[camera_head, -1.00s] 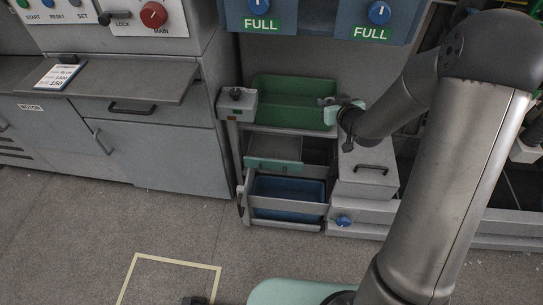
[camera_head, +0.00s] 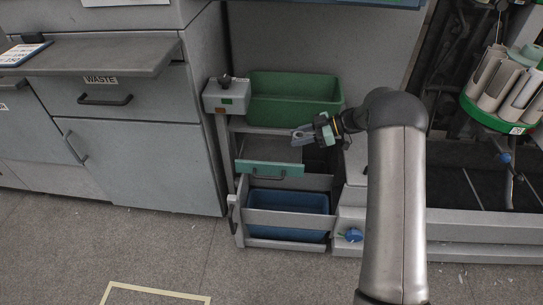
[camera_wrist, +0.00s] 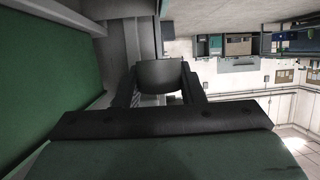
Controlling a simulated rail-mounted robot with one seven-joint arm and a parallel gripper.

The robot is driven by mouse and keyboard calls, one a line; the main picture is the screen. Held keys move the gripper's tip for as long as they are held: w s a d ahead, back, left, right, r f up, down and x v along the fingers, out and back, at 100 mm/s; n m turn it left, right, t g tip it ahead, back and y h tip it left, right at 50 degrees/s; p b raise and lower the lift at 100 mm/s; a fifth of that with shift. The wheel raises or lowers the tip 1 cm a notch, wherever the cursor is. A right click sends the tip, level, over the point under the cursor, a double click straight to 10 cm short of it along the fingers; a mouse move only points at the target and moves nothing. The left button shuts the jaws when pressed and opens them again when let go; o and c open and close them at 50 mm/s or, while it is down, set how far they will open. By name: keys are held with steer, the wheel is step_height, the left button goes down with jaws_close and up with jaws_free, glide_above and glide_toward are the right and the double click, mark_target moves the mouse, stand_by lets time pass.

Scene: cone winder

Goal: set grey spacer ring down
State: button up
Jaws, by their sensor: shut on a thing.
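My gripper (camera_head: 305,134) is in front of the green bin's lower right part, above the shelf opening. In the wrist view my gripper (camera_wrist: 162,90) is shut on the grey spacer ring (camera_wrist: 162,74). The ring shows there as a dark grey curved piece between the two fingers. In the head view the ring is too small to make out clearly at the fingertips. It is held in the air, and I see no contact with a surface below.
The green bin (camera_head: 293,112) sits on top of the rack, with a control box (camera_head: 227,95) at its left. Below are a teal-fronted drawer (camera_head: 270,170) and a blue bin (camera_head: 290,200). A carousel of pale cones (camera_head: 505,85) stands at the right. The floor in front is open.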

steer(key=b, duration=0.4)
glide_above(271, 159)
steer(key=f, duration=0.7)
steer(key=shift+d+f, duration=0.25)
steer(key=shift+f, duration=0.15)
steer(key=f, duration=0.2)
steer(key=f+b, duration=0.1)
steer(key=shift+w+a+f, duration=0.2)
steer(key=shift+a, duration=0.05)
steer(key=shift+f, duration=0.1)
steer(key=shift+f, duration=0.6)
steer(key=o, duration=1)
steer(key=shift+s+f, duration=0.1)
steer(key=shift+c, duration=0.2)
steer(key=p+v, duration=0.1)
steer(key=v, duration=0.5)
steer(key=r+p+v, duration=0.1)
steer(key=p+v, duration=0.1)
steer(key=v, duration=0.4)
steer(key=shift+r, duration=0.15)
